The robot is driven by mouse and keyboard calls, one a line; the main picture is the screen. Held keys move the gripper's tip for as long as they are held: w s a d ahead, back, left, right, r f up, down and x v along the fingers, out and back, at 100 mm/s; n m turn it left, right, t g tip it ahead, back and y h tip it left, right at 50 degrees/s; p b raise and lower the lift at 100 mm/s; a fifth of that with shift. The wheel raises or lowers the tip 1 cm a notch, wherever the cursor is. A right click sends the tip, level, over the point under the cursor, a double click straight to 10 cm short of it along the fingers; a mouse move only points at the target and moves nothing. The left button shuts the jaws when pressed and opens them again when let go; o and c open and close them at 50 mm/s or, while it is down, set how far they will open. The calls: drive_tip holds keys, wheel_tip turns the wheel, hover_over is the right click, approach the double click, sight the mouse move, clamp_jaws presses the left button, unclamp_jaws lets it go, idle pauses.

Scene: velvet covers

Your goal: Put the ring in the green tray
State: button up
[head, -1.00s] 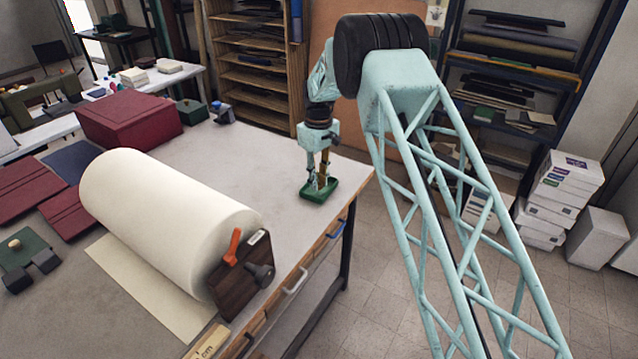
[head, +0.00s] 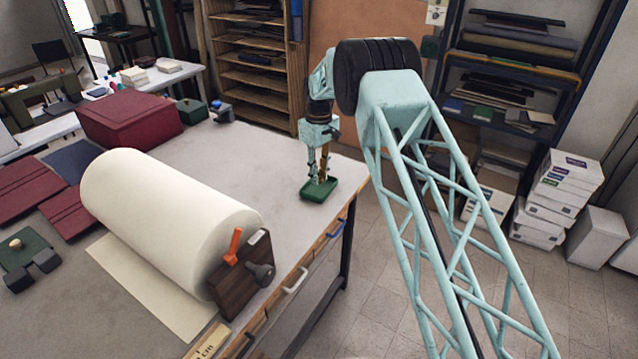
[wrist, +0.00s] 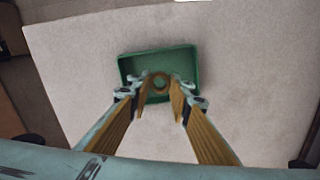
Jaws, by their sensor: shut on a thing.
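The green tray (head: 306,194) stands on the light table near its right edge. It also shows in the wrist view (wrist: 127,68), below my fingers. My gripper (head: 320,182) points down over the tray. In the wrist view my gripper (wrist: 160,84) is shut on a small brown ring (wrist: 159,75), which sits between the two fingertips and appears over the tray's floor. The ring is too small to make out in the head view. I cannot tell exactly how high the ring is above the tray floor.
A big cream roll (head: 160,215) on a dark wooden stand (head: 243,280) lies on the table left of the tray. A dark red box (head: 130,118) stands further back. The table (head: 255,165) between roll and tray is clear. The table's edge is close to the tray's right.

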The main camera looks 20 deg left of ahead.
drive_tip(key=shift+f, duration=1.8)
drive_tip(key=shift+f, duration=0.15)
drive_tip(key=o, duration=0.7)
drive_tip(key=shift+c, duration=0.2)
wheel_tip(320, 180, up, 12)
drive_tip(key=shift+r, duration=0.2)
